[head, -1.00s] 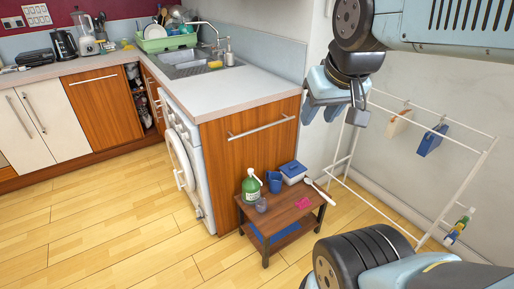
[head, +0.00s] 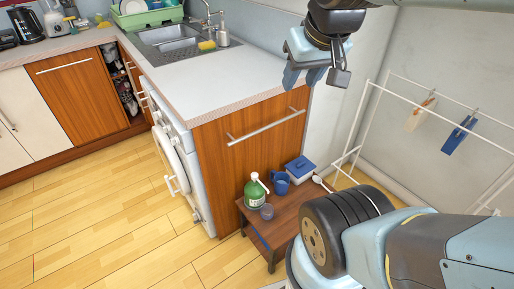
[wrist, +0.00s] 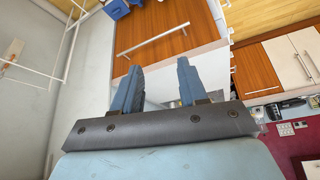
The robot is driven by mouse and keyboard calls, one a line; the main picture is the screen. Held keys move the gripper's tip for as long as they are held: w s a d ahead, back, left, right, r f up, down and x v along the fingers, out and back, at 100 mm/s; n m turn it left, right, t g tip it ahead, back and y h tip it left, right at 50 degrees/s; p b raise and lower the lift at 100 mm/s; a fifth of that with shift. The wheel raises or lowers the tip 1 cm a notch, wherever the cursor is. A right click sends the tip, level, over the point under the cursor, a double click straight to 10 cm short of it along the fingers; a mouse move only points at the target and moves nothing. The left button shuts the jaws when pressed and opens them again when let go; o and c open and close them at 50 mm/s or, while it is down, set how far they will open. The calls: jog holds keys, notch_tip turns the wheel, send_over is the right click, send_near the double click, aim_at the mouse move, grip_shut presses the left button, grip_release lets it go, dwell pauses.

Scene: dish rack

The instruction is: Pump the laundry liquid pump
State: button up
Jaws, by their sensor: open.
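The laundry liquid pump is a green bottle (head: 256,194) with a white pump head. It stands upright on a small brown wooden table (head: 283,217) in the head view, close to the cabinet side. My gripper (head: 303,78) is up and to the right of it, over the right end of the counter, well apart from the bottle. In the wrist view my gripper's two blue fingers (wrist: 160,82) are spread with nothing between them. The bottle is not clearly seen in the wrist view.
A grey cup (head: 267,212), a blue jug (head: 280,183) and a blue-lidded box (head: 299,169) stand near the bottle. The counter (head: 215,85) and cabinet rise behind. A white drying rack (head: 366,110) stands right. The floor at left is clear.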

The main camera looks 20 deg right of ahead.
jog(key=o, duration=0.3)
jog(key=shift+w, duration=0.35)
jog(key=shift+o, duration=0.4)
jog(key=w+f+n, duration=0.2)
jog(key=w+f, duration=0.1)
jog(key=w, duration=0.3)
jog(key=w+f+n+g, duration=0.1)
jog(key=w+f, duration=0.3)
jog(key=w, duration=0.2)
jog(key=shift+d+f+n+g, duration=0.2)
jog(key=shift+d+n+g, duration=0.1)
jog(key=shift+n, duration=0.1)
jog(key=w+d+f+n+g, duration=0.1)
jog(key=w+d+f+n, duration=0.15)
jog(key=w+f, duration=0.8)
jog(key=w+f+n+y, duration=0.2)
jog(key=f+n, duration=0.1)
jog(key=f, duration=1.3)
jog(key=w+f+n+g+y, duration=0.1)
jog(key=w+f+n+y, duration=0.1)
jog(key=f, duration=1.5)
jog(key=shift+a+n, duration=0.2)
jog(key=shift+n, duration=0.45)
